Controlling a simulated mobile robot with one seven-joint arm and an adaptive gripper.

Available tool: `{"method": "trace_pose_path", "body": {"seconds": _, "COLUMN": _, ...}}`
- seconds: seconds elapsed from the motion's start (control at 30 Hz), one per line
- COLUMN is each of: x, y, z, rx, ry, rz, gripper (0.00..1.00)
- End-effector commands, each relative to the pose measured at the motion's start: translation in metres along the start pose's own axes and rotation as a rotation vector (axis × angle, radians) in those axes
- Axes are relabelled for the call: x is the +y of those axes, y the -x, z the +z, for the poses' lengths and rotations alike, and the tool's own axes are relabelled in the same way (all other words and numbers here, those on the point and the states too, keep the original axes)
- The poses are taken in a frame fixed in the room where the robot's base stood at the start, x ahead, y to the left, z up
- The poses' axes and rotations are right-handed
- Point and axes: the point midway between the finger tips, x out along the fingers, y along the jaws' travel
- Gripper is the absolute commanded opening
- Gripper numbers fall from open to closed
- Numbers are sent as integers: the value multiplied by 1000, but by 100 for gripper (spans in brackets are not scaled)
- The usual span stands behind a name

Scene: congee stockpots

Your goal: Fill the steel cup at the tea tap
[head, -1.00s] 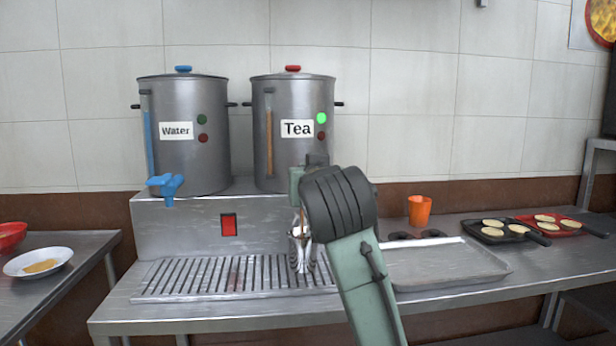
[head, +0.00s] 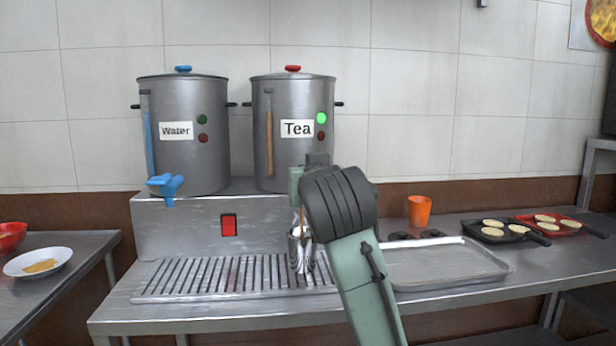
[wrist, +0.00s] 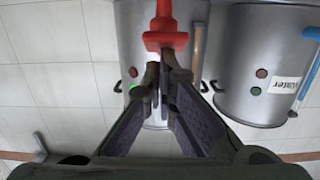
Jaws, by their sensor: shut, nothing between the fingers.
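The tea urn (head: 285,150) is grey steel with a red lid knob, a "Tea" label and a lit green light. Its red tap (wrist: 166,38) shows in the wrist view; in the head view my arm hides it. My gripper (wrist: 164,78) is shut and empty, its fingertips at the red tap's handle; whether they touch it I cannot tell. The steel cup (head: 301,254) stands upright on the drip grate (head: 215,277), below the hidden tap and partly behind my wrist. A thin brown stream (head: 303,218) runs down into the cup. Its fill level is unclear.
The water urn (head: 185,150) with a blue tap (head: 166,186) stands to the left. A steel tray (head: 450,268), an orange cup (head: 419,210) and two pans with pancakes (head: 505,233) lie to the right. A plate (head: 38,263) is on the left table.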

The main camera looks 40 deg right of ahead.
Motion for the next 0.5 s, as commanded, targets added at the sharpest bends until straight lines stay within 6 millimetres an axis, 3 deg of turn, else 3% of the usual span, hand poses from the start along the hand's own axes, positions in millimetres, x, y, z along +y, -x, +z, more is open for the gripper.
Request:
{"method": "trace_pose_path", "body": {"seconds": 0.37, "x": 0, "y": 0, "z": 0, "rx": -1, "ry": 0, "rz": 0, "gripper": 0}}
{"method": "trace_pose_path", "body": {"seconds": 0.5, "x": 0, "y": 10, "z": 0, "rx": 2, "ry": 0, "rz": -1, "gripper": 0}}
